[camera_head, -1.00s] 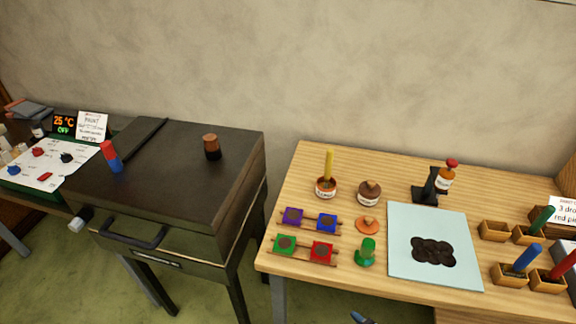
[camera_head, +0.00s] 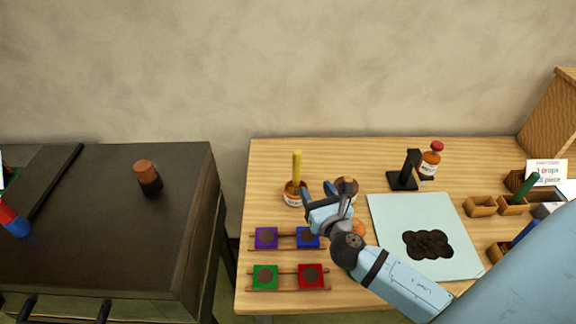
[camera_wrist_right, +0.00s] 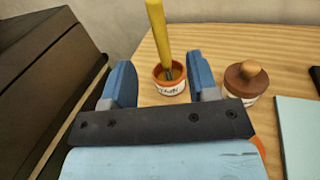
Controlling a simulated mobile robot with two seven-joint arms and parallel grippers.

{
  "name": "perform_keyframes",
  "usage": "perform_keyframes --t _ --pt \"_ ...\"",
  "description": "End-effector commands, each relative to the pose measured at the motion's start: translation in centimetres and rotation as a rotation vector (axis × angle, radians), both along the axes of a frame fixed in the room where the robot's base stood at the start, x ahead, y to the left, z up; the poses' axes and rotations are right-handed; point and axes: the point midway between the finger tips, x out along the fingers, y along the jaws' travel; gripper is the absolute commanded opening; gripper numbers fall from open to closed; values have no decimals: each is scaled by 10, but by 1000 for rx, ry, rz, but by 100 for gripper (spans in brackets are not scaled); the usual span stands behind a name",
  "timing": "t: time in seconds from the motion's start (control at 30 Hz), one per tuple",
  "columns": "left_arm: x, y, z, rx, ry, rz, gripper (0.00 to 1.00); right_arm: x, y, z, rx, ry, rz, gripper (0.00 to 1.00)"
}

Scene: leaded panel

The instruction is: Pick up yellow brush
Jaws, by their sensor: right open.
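The yellow brush (camera_head: 297,168) stands upright in a small white and orange jar (camera_head: 292,196) on the wooden table. In the right wrist view the brush (camera_wrist_right: 158,40) rises from the jar (camera_wrist_right: 170,84), beyond and between the two blue fingers. My right gripper (camera_head: 317,190) is open and empty, just right of the jar in the head view; it also shows in the right wrist view (camera_wrist_right: 160,85). I see no contact with the brush. My left gripper is not in view.
A lidded brown jar (camera_wrist_right: 245,80) stands close right of the brush jar, partly hidden in the head view. Colour blocks on racks (camera_head: 287,278) lie in front. A pale blue mat (camera_head: 388,210) lies right. A dark cabinet (camera_head: 120,220) stands left.

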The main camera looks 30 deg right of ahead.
Motion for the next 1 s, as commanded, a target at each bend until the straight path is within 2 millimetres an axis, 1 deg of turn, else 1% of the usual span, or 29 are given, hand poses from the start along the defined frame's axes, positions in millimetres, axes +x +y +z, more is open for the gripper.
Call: perform_keyframes --t 0.07,0.17,0.33,0.5,0.6,0.77,1.0 --pt "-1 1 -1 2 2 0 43 1 0 1 -8 -1 -1 54" --pt "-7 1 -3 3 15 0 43 9 -2 2 -12 -3 -1 54" --pt "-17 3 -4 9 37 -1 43 41 -10 4 -11 -3 -1 54" --pt "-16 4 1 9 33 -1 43 70 -17 2 -11 -2 -1 54" --pt "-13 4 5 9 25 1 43 80 -19 1 -10 -2 0 54" --pt "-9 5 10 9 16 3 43 90 -21 2 -9 -2 -1 54" --pt "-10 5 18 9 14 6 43 125 -26 1 -8 -1 -2 54"
